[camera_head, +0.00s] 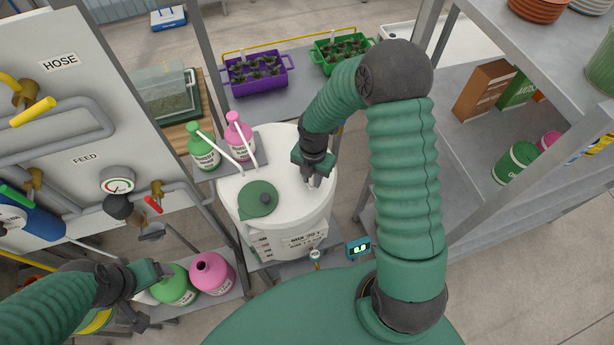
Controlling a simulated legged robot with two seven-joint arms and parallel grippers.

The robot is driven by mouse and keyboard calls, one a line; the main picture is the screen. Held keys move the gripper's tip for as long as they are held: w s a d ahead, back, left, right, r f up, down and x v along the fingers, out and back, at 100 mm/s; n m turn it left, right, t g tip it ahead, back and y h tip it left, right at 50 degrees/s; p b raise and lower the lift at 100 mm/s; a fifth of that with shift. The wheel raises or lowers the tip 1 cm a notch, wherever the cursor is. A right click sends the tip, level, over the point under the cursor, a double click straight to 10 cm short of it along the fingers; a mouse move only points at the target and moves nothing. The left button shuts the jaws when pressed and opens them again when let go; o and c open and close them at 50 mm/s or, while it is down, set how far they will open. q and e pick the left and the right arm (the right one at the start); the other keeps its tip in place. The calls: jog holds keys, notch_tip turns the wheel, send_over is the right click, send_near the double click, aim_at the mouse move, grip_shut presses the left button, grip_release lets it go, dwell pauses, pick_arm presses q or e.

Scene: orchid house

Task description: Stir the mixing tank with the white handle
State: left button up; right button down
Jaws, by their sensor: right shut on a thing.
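The mixing tank (285,215) is a white round drum with labels on its front and a green hatch (257,199) on its lid. My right gripper (311,183) is over the right side of the lid, pointing down. It is shut on the white handle, which is mostly hidden by the fingers and hard to make out. My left gripper (152,290) is at the lower left, away from the tank and close to a green bottle. Its fingers are partly unclear, and I cannot tell whether it is open.
Green and pink bottles (238,129) with white tubes stand on a small shelf at the tank's back left. More bottles (212,273) stand low at left. A pipe panel (75,120) is at left, metal shelving (480,140) at right. Purple and green seedling trays (257,75) are behind.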

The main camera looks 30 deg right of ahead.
jog(key=shift+s+d+r+p, duration=0.1)
jog(key=shift+d+r+p, duration=0.2)
jog(key=shift+d, duration=0.45)
jog(key=shift+d+f, duration=0.15)
jog(key=shift+d, duration=0.2)
jog(key=shift+d+f, duration=0.1)
jog(key=shift+f, duration=0.05)
jog(key=shift+w+d+p, duration=0.25)
jog(key=shift+d+p, duration=0.05)
jog(key=shift+d, duration=0.05)
jog(key=shift+w+d+p, duration=0.25)
jog(key=shift+d, duration=0.25)
jog(key=shift+w+d+p, duration=0.2)
jog(key=shift+w+d, duration=0.05)
jog(key=shift+d, duration=0.2)
jog(key=shift+w+d, duration=0.35)
jog(key=c, duration=0.8)
grip_release()
jog(key=shift+s, duration=0.2)
jog(key=o, duration=0.8)
jog(key=shift+w, duration=0.1)
